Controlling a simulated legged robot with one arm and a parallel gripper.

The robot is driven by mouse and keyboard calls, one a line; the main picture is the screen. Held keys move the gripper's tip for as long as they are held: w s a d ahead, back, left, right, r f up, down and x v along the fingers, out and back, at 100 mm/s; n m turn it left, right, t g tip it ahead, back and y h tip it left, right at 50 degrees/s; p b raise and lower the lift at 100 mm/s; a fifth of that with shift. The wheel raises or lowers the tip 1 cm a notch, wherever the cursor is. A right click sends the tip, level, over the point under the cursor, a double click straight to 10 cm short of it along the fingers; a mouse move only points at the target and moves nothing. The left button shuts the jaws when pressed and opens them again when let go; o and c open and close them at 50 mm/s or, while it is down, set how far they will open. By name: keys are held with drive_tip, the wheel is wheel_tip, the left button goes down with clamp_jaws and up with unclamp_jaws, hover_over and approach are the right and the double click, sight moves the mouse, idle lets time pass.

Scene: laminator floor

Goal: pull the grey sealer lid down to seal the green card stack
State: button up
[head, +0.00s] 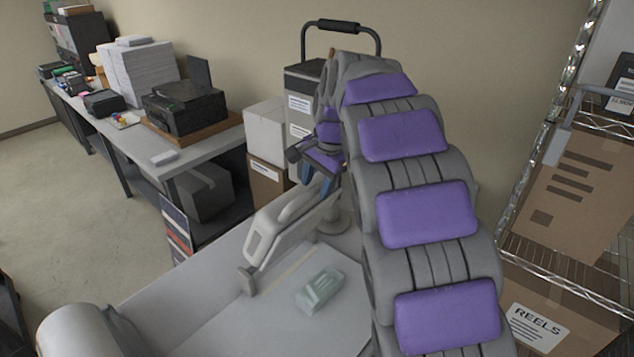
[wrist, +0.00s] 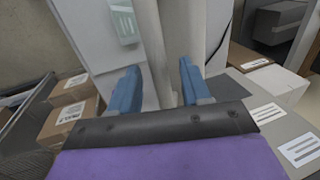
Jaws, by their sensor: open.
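The light grey sealer lid (head: 290,222) slants across the worktop, with a loop-shaped end at its lower left. The pale green card stack (head: 320,289) lies on the worktop, to the lid's lower right in the head view. It also shows at the top of the wrist view (wrist: 123,20). My gripper (head: 318,182), with blue fingers, is open near the lid's upper end. In the wrist view, a long pale grey part (wrist: 154,45), seemingly the lid, runs between the spread fingers (wrist: 158,70). I cannot tell whether either finger touches it.
The sealer's worktop (head: 205,315) is otherwise mostly clear. A printer (head: 184,108) and paper piles stand on the long table at left. Boxes and a grey bin (head: 303,90) stand behind my gripper. A wire rack with cartons (head: 575,190) is close at right.

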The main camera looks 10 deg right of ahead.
drive_tip(key=shift+w+f, duration=0.1)
drive_tip(key=shift+f, duration=0.05)
clamp_jaws()
idle(0.4)
